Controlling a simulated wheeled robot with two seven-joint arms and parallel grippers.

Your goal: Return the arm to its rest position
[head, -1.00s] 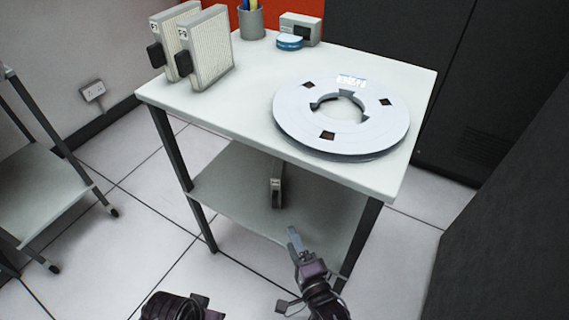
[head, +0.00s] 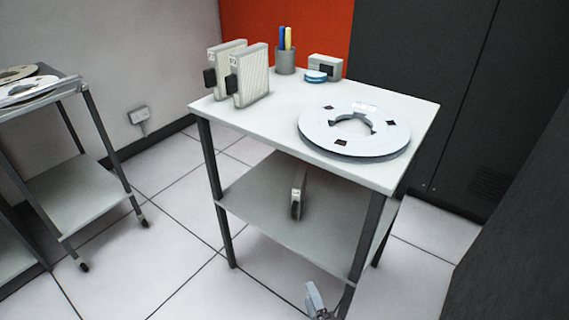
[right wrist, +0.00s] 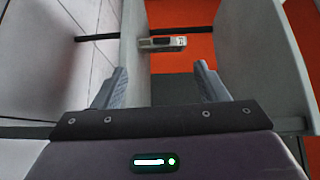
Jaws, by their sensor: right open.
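My right gripper (head: 318,301) shows only in part at the bottom edge of the head view, low in front of the white table (head: 375,177). Its two fingers are apart with nothing between them in the right wrist view (right wrist: 160,88). A card tray (head: 298,192) with a dark handle stands on the table's lower shelf (head: 265,215), beyond and apart from the gripper. The same tray shows ahead of the fingers in the right wrist view (right wrist: 162,43). My left gripper is out of view.
On the tabletop stand two card trays (head: 252,78), a pen cup (head: 286,61), a blue-topped round tin (head: 316,76), a small grey box (head: 326,66) and a large tape reel (head: 355,130). A trolley (head: 70,195) with reels is at left. Dark cabinets stand at right.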

